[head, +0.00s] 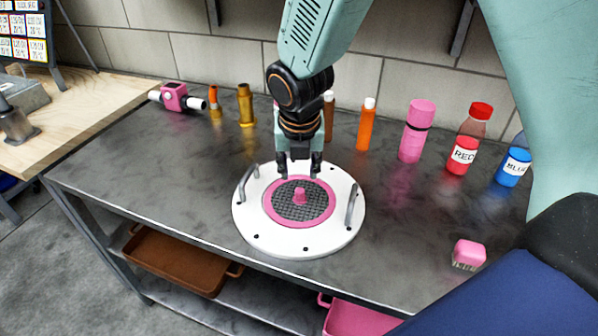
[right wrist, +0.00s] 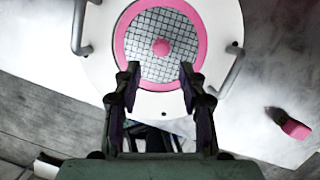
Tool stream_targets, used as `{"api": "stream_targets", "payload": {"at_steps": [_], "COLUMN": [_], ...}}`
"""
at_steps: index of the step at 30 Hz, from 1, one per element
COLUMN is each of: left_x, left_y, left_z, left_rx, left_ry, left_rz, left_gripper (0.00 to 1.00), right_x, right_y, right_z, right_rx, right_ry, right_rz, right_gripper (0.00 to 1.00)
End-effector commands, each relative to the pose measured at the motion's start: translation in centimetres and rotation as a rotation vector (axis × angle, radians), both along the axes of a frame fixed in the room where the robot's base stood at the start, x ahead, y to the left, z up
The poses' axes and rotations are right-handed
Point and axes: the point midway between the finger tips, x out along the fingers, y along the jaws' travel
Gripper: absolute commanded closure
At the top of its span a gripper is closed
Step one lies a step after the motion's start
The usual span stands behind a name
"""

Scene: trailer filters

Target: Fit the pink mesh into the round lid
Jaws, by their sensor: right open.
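The pink mesh (head: 283,211) is a dark grid disc with a pink rim and a pink centre knob. It lies in the middle of the round white lid (head: 254,235), which rests on the grey table and has two grey handles. In the right wrist view the mesh (right wrist: 185,30) looks centred in the lid (right wrist: 97,62). My right gripper (head: 299,174) is above the back edge of the mesh, behind the knob. Its fingers (right wrist: 158,88) are apart with nothing between them, and the knob stands free of them. My left gripper is not in view.
Along the back stand an orange bottle (head: 366,125), a pink bottle (head: 417,130), a red-capped bottle (head: 469,139) and a blue bottle (head: 513,163). A pink block-like item (head: 469,253) lies at the right front. The table left of the lid is clear.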

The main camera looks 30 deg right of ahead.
Motion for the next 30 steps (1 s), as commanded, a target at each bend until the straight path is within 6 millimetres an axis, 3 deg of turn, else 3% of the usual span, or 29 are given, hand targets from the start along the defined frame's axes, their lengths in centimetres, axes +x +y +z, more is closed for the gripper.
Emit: {"api": "stream_targets", "payload": {"at_steps": [3,9,30], "left_x": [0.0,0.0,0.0], "left_y": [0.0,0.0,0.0], "left_z": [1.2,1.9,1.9], "left_rx": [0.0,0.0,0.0], "left_ry": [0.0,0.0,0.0], "left_rz": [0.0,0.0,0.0], "left_gripper": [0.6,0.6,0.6], "right_x": [-0.5,-1.1,-1.2], "right_y": [0.3,0.5,0.6], "right_z": [2.5,4.4,4.7], "right_rx": [-0.002,-0.001,0.0], "right_ry": [-0.001,0.0,0.001], "right_rz": [0.0,0.0,0.0], "right_gripper": [0.58,0.58,0.58]}}
